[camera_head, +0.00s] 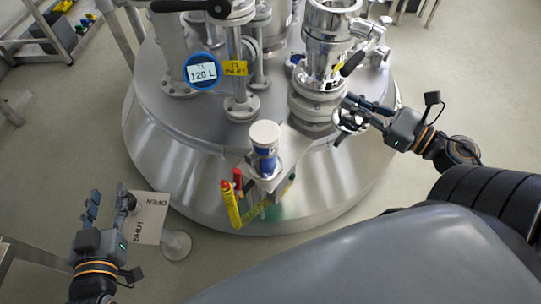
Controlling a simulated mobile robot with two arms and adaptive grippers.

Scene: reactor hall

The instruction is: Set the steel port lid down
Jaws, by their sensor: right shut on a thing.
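My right gripper (345,118) is shut on a small shiny steel piece, which looks like the steel port lid (351,123). The fingers hide part of it. It is in front of the lower flanges of the steel port (325,60), at the right side of the vessel top. I cannot tell whether it touches anything there. The port's upper ring stands at the top of the view, and its mouth looks open. My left gripper (109,196) is open and empty at the lower left, beside an OPEN/SHUT sign.
The steel vessel (180,150) fills the middle. A white-capped blue container (265,146) stands on a bracket at its front edge, with yellow and red handled tools (231,203) beside it. The OPEN/SHUT sign (150,217) is at lower left.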

